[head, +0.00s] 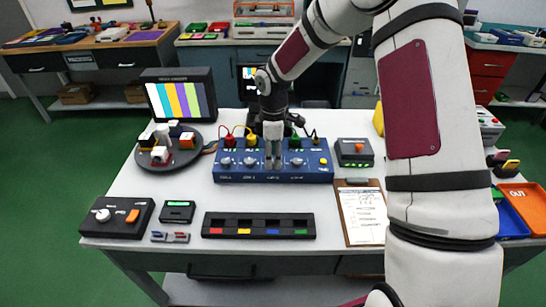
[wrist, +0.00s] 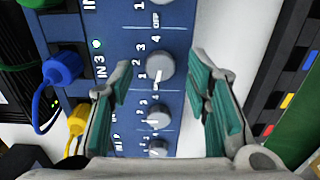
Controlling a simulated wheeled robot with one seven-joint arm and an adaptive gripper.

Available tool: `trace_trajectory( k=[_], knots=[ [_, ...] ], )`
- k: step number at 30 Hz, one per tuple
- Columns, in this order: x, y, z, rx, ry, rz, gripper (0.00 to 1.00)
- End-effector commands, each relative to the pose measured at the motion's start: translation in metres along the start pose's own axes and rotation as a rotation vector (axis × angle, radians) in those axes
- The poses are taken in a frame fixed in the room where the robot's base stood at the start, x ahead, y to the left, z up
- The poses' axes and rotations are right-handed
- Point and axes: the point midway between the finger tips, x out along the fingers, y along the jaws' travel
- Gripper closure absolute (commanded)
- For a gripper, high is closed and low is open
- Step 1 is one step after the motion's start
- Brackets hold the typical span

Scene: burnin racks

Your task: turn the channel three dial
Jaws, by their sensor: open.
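The blue panel (head: 232,175) with a row of grey dials stands on the white table. The channel three dial (wrist: 160,68) is a round grey knob beside the "IN 3" label in the wrist view. Its white pointer mark lies toward the lower part of the knob, with numbers printed around it. My gripper (head: 272,165) hangs over the middle of the panel and hides part of it in the head view. In the wrist view my gripper (wrist: 161,66) is open, its green-padded fingers on either side of the dial with gaps showing. Contact is not visible.
Neighbouring dials (wrist: 158,115) sit close by in the row. A blue plug (wrist: 62,68) and a yellow plug (wrist: 77,122) with cables stand beside the dials. A black slotted tray (head: 258,225) lies in front; a clipboard (head: 364,214) lies to the right.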

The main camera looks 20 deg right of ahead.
Motion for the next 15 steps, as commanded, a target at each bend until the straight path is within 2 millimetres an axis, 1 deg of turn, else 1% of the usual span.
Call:
trace_trajectory(
  k=[9, 12, 15],
  knots=[
    [-0.064, 0.001, 0.000, 0.002, 0.001, 0.004, 0.56],
    [-0.082, 0.000, 0.000, 0.000, 0.001, 0.004, 0.56],
    [-0.095, 0.000, -0.001, 0.001, 0.001, 0.002, 0.56]
  ],
)
